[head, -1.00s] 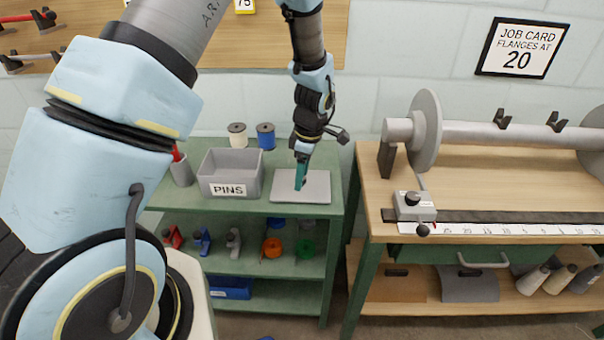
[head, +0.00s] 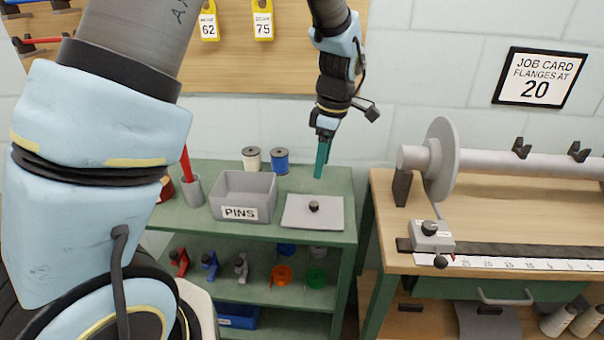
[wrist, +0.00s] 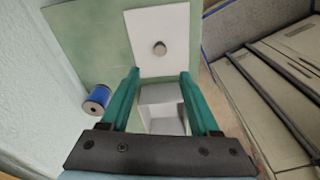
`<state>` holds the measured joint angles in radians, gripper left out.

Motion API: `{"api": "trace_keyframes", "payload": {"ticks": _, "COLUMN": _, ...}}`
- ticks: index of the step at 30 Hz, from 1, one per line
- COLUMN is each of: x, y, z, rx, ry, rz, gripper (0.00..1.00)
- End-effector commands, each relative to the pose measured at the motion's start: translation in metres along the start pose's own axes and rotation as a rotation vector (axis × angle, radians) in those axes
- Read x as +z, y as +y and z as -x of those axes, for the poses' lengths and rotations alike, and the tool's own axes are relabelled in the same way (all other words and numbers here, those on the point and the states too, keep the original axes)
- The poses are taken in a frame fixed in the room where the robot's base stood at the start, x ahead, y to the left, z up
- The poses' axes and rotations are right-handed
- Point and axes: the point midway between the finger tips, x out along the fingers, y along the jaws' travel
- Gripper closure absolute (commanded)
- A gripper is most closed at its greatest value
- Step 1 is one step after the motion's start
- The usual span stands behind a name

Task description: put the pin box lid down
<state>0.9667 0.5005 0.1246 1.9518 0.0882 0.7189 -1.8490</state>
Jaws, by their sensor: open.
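The pin box lid (head: 302,219) is a flat light-grey plate with a dark round knob (head: 314,206). It lies flat on the green shelf top, to the right of the pin box (head: 238,186). The grey pin box carries a PINS label and stands open. My gripper (head: 321,171) has teal fingers and is above and behind the lid, apart from it. In the wrist view the gripper (wrist: 160,75) is open with nothing between its fingers, and the lid (wrist: 152,28) with its knob (wrist: 159,47) lies beyond the fingertips.
A white spool (head: 251,158) and a blue spool (head: 280,161) stand behind the box. A cup with a red tool (head: 193,186) stands to its left. The workbench (head: 497,190) with its roller is to the right, across a narrow gap.

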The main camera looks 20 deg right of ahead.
Motion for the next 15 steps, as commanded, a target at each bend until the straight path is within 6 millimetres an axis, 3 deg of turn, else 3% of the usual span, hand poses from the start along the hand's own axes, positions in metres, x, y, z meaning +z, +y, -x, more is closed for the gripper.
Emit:
{"api": "trace_keyframes", "payload": {"ticks": 5, "x": -0.001, "y": -0.001, "z": 0.002, "rx": -0.001, "ry": 0.0, "rz": -0.001, "gripper": 0.38}}
{"api": "trace_keyframes", "payload": {"ticks": 8, "x": -0.015, "y": -0.004, "z": 0.003, "rx": 0.001, "ry": -0.007, "rz": -0.027, "gripper": 0.38}}
{"api": "trace_keyframes", "payload": {"ticks": 11, "x": -0.048, "y": -0.016, "z": 0.005, "rx": 0.006, "ry": -0.025, "rz": -0.108, "gripper": 0.38}}
{"api": "trace_keyframes", "payload": {"ticks": 15, "x": -0.114, "y": -0.051, "z": 0.008, "rx": 0.032, "ry": -0.054, "rz": -0.3, "gripper": 0.38}}
